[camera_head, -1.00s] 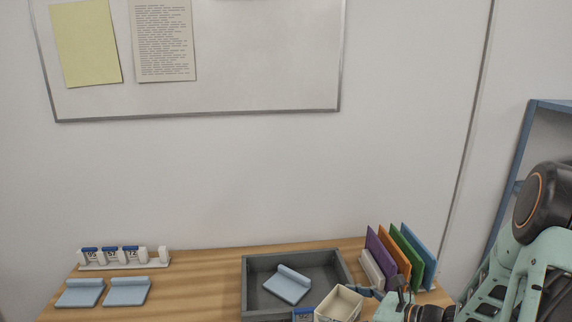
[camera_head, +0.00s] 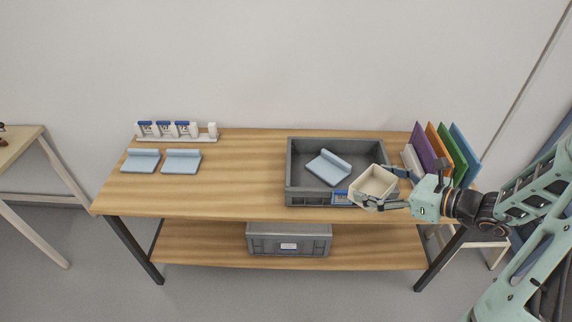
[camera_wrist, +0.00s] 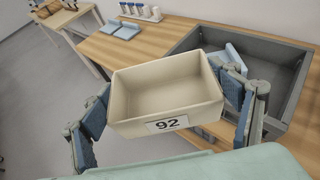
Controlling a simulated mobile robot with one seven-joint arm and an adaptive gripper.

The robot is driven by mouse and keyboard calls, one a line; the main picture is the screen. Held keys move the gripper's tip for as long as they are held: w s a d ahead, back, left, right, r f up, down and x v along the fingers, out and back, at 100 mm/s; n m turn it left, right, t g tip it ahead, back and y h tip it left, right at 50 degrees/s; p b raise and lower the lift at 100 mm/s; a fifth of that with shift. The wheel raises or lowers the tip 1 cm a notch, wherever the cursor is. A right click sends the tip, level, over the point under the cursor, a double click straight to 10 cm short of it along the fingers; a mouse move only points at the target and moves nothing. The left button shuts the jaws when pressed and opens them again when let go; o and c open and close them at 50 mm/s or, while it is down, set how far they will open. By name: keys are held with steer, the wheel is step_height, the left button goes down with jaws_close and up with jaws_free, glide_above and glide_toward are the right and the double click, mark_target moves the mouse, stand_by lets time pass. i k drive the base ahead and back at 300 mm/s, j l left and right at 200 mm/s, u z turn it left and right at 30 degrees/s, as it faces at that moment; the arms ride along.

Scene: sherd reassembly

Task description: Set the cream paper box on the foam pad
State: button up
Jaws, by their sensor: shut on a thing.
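The cream paper box (camera_head: 372,184) is open-topped and empty, and it is tilted. My gripper (camera_head: 376,188) is shut on it, with one finger on each side. The box is in the air at the front right corner of the grey tray. In the wrist view the box (camera_wrist: 168,92) fills the middle, with a "92" label on its near wall. Light blue pads with a raised back edge could be the foam pads: one (camera_head: 326,170) lies in the grey tray, and two, the left pad (camera_head: 141,164) and the right pad (camera_head: 182,165), lie on the table's left part.
The grey tray (camera_head: 291,183) stands on the wooden table (camera_head: 240,185). A rack (camera_head: 178,137) of white, blue-topped numbered pieces is at the back left. Coloured upright folders (camera_head: 444,150) stand right of the tray. The table between the pads and the tray is clear.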

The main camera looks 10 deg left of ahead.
mark_target(327, 169)
steer(key=i+j, duration=0.1)
steer(key=j, duration=0.35)
steer(key=i+j, duration=0.1)
steer(key=j, duration=0.3)
steer(key=i+j+u, duration=0.1)
steer(key=j, duration=0.35)
steer(key=i+j, duration=0.15)
steer(key=j, duration=0.25)
steer(key=i+j, duration=0.1)
steer(key=j, duration=0.35)
steer(key=i+j, duration=0.1)
steer(key=j, duration=0.3)
steer(key=j+u, duration=0.05)
